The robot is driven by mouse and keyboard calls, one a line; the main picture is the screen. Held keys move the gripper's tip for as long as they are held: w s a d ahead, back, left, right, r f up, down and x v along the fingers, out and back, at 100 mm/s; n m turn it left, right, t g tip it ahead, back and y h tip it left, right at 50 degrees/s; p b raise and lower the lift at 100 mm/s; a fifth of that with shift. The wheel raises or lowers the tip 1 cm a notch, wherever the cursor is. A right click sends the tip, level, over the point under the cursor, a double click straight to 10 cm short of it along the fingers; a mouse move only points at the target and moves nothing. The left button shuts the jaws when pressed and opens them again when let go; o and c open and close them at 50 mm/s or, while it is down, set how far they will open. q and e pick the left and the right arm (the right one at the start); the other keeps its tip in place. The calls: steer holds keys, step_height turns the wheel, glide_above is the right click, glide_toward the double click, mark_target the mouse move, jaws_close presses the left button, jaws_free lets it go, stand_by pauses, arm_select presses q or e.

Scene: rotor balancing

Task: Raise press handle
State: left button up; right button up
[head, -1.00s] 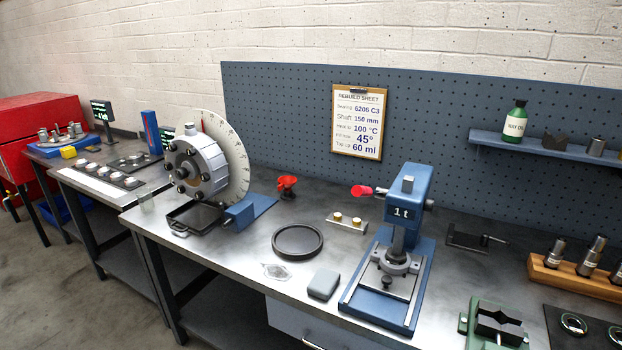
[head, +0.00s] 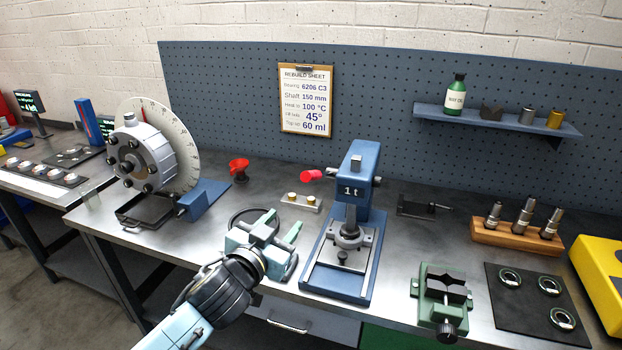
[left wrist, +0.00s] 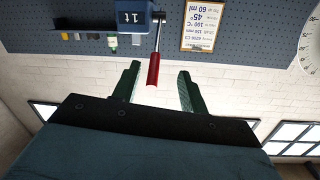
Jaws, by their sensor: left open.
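The blue arbor press (head: 359,190), marked "1t", stands on the bench. Its handle ends in a red grip (head: 311,176) sticking out to the left of the press head. My left gripper (head: 282,224) is open and empty, left of the press base and below the red grip in the head view. In the left wrist view, which looks upside down, the press head (left wrist: 133,17) and its silver lever with the red grip (left wrist: 153,69) show. The grip appears between my two green fingers (left wrist: 156,86), touching neither; its depth is unclear. My right gripper is out of view.
A flange rotor with a dial disc (head: 140,155) stands left. A small block with brass parts (head: 301,203) and a red funnel-like item (head: 239,170) lie behind my gripper. A green vise (head: 443,292) and wooden rack (head: 517,238) stand right of the press.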

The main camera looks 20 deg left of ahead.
arm_select(q)
glide_toward(311, 176)
step_height(311, 176, down, 3)
steer(key=a, duration=0.2)
steer(key=shift+t, duration=0.4)
steer(key=w, duration=0.4)
steer(key=w+d+p, duration=0.1)
steer(key=w, duration=0.4)
steer(key=w+d, duration=0.1)
steer(key=w, duration=0.3)
steer(key=shift+w+p, duration=0.25)
steer(key=shift+p, duration=0.05)
jaws_close()
